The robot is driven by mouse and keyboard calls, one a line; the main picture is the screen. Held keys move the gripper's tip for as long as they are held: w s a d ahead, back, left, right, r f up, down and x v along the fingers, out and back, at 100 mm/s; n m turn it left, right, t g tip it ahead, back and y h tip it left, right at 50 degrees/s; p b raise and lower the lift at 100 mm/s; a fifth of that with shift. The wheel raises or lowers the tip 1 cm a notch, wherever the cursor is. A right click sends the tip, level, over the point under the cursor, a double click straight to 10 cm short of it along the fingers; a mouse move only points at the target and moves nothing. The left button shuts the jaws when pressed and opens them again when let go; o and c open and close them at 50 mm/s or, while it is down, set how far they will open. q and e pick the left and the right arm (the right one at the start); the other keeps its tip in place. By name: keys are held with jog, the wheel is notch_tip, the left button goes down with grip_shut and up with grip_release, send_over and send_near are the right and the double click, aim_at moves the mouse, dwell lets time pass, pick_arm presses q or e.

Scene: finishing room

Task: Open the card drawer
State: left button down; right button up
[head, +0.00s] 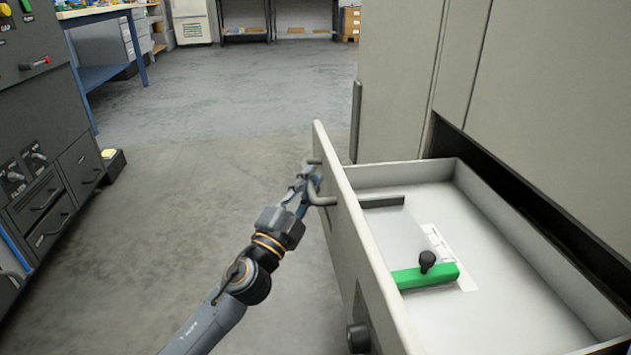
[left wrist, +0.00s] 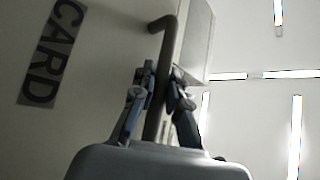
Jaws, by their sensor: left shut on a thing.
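The card drawer (head: 372,256) stands well pulled out of the grey cabinet on the right in the head view. Its pale inside is open to view and holds a few flat items. My left gripper (head: 308,182) is at the drawer's front, shut on the dark bar handle (head: 322,201). In the left wrist view the fingers (left wrist: 157,92) close on both sides of the handle (left wrist: 166,48), beside a "CARD" label (left wrist: 52,52) on the drawer front. My right gripper is not in view.
In the drawer lie a green block with a black knob (head: 425,274) and a white sheet (head: 444,250). The grey cabinet (head: 545,85) rises behind it. A dark cabinet (head: 45,150) and a blue bench (head: 105,72) stand at the left. The floor between is clear.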

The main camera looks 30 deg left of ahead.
pick_arm(q)
jog(key=shift+f, duration=0.1)
jog(key=c, duration=1.6)
grip_release()
jog(key=v, duration=1.2)
